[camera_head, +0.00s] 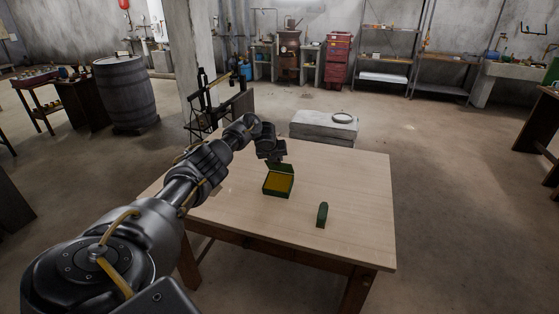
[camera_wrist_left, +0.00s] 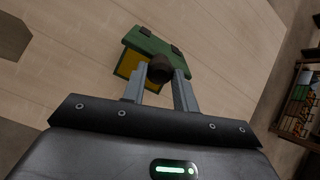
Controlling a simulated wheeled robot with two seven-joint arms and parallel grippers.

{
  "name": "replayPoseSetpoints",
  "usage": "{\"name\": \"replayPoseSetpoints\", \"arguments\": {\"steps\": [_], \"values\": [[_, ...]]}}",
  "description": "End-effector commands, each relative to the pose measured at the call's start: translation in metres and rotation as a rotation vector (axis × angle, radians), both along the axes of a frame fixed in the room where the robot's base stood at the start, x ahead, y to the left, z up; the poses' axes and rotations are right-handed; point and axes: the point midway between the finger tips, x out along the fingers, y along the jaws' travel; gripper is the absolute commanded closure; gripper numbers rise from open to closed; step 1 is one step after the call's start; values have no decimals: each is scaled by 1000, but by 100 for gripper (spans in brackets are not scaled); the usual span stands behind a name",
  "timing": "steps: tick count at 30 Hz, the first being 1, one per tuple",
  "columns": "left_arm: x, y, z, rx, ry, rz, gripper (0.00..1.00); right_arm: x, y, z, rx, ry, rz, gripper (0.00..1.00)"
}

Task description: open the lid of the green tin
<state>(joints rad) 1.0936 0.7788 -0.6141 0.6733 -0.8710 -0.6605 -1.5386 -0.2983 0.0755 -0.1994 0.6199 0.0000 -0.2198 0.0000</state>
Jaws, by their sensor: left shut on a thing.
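The green tin (camera_head: 277,190) stands on the wooden table with its yellow inside showing. Its green lid (camera_head: 284,168) is raised along the far side; the lid also shows in the left wrist view (camera_wrist_left: 148,44), with two dark hinges. My left gripper (camera_head: 274,162) is at the lid. In the left wrist view my left gripper (camera_wrist_left: 159,78) has its two fingers around a brown round knob (camera_wrist_left: 160,67) in front of the lid and is shut on it. The fingers and knob hide part of the tin there. My right gripper is not in view.
A small dark green upright object (camera_head: 322,215) stands on the table (camera_head: 355,208) to the right of the tin. The right side of the tabletop is otherwise clear. A grey block (camera_head: 322,127) lies behind the table's far edge.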

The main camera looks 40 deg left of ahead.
Motion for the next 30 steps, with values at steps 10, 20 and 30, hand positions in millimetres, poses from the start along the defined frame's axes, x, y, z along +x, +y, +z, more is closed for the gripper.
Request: {"name": "replayPoseSetpoints", "arguments": {"steps": [10, 20, 30], "values": [[2, -1, 2, 0, -5, -2, 100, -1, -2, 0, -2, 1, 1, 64], [2, -2, 2, 0, -5, -3, 100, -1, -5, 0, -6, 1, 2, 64], [2, -2, 2, -1, -4, -3, 69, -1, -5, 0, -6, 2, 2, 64]]}}
